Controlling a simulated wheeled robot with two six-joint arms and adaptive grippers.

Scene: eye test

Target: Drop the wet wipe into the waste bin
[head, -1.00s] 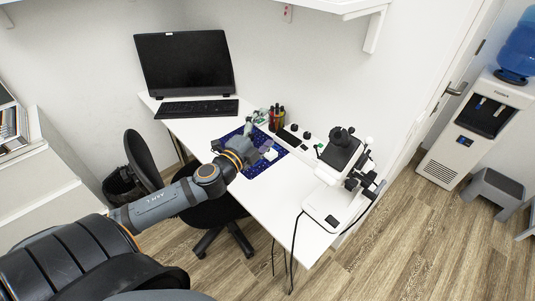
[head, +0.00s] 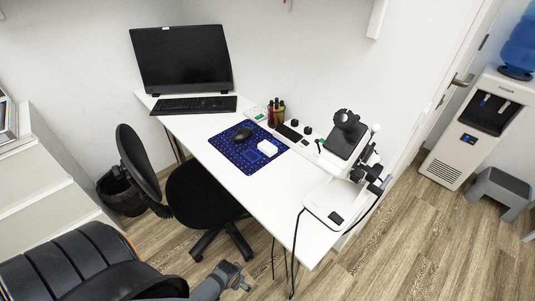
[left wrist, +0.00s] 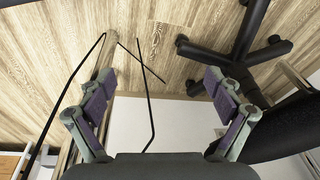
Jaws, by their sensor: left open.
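A small white item (head: 267,147), which may be the wet wipe, lies on the blue patterned mat (head: 226,152) on the desk. It is too small to identify for certain. The black waste bin (head: 118,194) stands on the floor at the left, partly hidden behind the chair. My left gripper (head: 241,284) is low at the bottom of the head view, in front of the desk and far from the mat and bin. In the left wrist view its two purple-padded fingers (left wrist: 160,80) are wide apart with nothing between them. My right gripper is not in view.
The black office chair (head: 200,190) stands between the bin and the desk (head: 247,193). A mouse (head: 243,134) is on the mat. A microscope (head: 345,150) stands at the desk's right, with black cables (head: 293,255) hanging off the edge.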

